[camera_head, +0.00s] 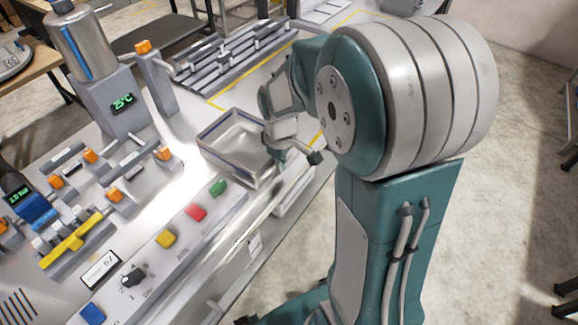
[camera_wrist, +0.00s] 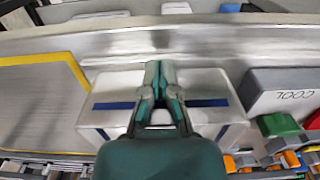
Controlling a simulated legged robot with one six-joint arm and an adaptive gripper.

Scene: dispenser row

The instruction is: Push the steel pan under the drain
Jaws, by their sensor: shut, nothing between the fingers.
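The steel pan (camera_head: 222,128) is an open, shallow rectangular tray on the pale bench top, near its front edge. It looks empty. My gripper (camera_head: 281,158) is at the pan's right side in the head view, by the rim; I cannot tell whether it touches. In the wrist view my gripper (camera_wrist: 160,78) has its fingers together with nothing between them. They lie across a pale, box-like shape with a blue stripe (camera_wrist: 225,115), which appears to be the pan. A grey post with an orange knob and side spout (camera_head: 153,75) stands behind the pan; I cannot tell if it is the drain.
Green (camera_head: 217,187), red (camera_head: 195,212) and yellow (camera_head: 166,238) buttons line the front panel, close to the pan. A slotted rack (camera_head: 235,55) stands at the back. A steel cylinder dispenser (camera_head: 82,45) is at upper left. The bench between pan and taps looks clear.

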